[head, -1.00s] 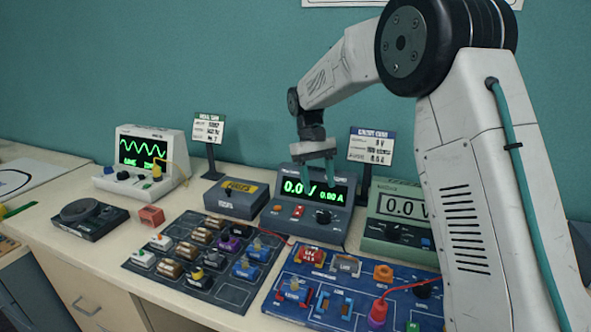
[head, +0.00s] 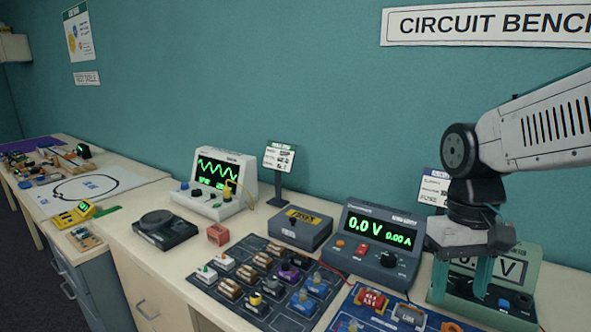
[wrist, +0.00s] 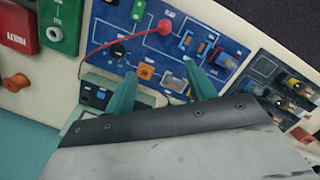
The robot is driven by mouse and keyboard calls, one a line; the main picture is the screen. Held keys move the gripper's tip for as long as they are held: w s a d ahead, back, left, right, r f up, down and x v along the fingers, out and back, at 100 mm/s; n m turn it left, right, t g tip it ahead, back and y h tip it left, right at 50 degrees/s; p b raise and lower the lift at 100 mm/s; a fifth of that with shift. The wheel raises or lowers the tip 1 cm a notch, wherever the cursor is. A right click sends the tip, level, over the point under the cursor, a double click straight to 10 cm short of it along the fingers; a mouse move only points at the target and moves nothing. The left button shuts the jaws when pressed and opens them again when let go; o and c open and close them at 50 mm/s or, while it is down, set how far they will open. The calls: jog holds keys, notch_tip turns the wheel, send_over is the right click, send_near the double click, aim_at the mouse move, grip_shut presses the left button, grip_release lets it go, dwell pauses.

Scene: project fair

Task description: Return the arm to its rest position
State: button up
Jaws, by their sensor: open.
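My gripper (head: 482,278) is open and empty, its two green fingers pointing down. In the head view it hangs at the right, in front of the green multimeter (head: 519,308) and partly hiding its display. In the wrist view, my gripper (wrist: 160,92) shows its fingers apart with nothing between them, over the edge of the blue circuit board (wrist: 190,40). My white arm reaches in from the right edge of the head view.
The power supply (head: 372,243) reading 0.0 V stands left of my gripper. A dark component tray (head: 243,302), oscilloscope (head: 216,185) and black scale (head: 165,230) sit further left. The teal wall (head: 330,110) is behind. Free air lies above the bench.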

jog(key=s+r+t, duration=0.1)
jog(key=s+t, duration=0.2)
jog(key=s, duration=0.8)
jog(key=shift+s+d+m, duration=0.15)
jog(key=shift+d+m, duration=0.15)
jog(key=shift+d, duration=0.15)
